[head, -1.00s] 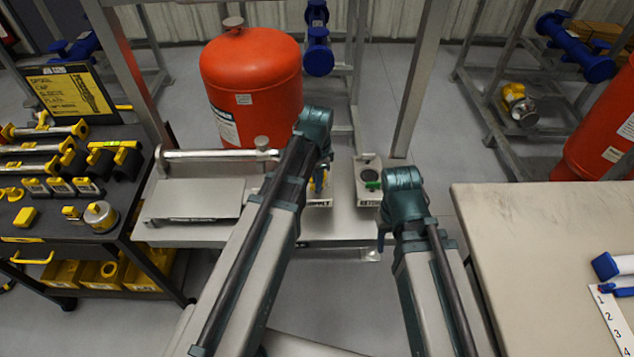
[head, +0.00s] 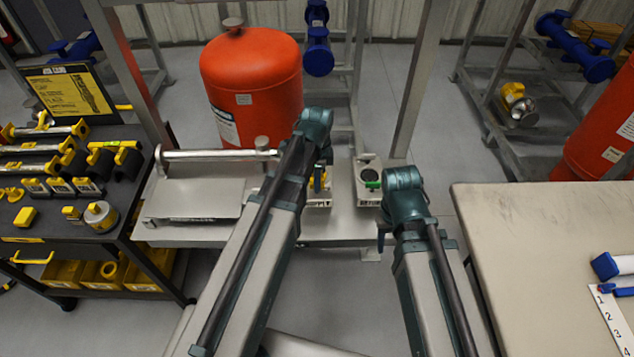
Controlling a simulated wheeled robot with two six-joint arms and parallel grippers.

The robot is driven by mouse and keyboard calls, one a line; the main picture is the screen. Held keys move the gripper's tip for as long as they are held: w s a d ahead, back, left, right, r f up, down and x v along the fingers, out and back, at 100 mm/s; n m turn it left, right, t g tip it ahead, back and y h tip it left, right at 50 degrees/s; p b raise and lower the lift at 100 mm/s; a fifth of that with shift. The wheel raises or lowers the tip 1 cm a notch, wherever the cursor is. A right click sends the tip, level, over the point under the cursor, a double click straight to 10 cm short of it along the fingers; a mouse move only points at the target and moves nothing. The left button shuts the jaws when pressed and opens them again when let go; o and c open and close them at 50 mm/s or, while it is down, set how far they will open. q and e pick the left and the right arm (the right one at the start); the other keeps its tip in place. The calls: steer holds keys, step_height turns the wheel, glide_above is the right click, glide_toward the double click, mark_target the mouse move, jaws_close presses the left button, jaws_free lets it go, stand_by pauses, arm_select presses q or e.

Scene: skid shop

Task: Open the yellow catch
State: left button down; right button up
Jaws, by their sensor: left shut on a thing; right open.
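A small yellow part (head: 318,182), which looks like the yellow catch, shows just right of my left arm on a white fixture on the grey metal bench (head: 345,215). My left arm covers most of it, so I cannot tell whether the catch is open or shut. My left gripper is hidden behind its own arm. My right arm stands right of the second fixture, and its gripper is hidden behind its own arm too. No contact between either gripper and the catch can be seen.
A second white fixture (head: 368,198) with a dark round top and a green part sits on the bench. A red tank (head: 252,85) stands behind. A black tool cart (head: 60,215) is left, a beige table (head: 540,240) right. Metal frame posts rise behind the bench.

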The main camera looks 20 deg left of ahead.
arm_select(q)
steer(key=c, duration=0.9)
jaws_free()
steer(key=shift+c, duration=0.2)
step_height(320, 180, up, 7)
steer(key=p, duration=0.7)
steer(key=shift+r, duration=0.1)
steer(key=n, duration=0.4)
steer(key=shift+r+p, duration=0.25)
steer(key=shift+p, duration=0.05)
steer(key=n, duration=0.2)
steer(key=shift+n, duration=0.3)
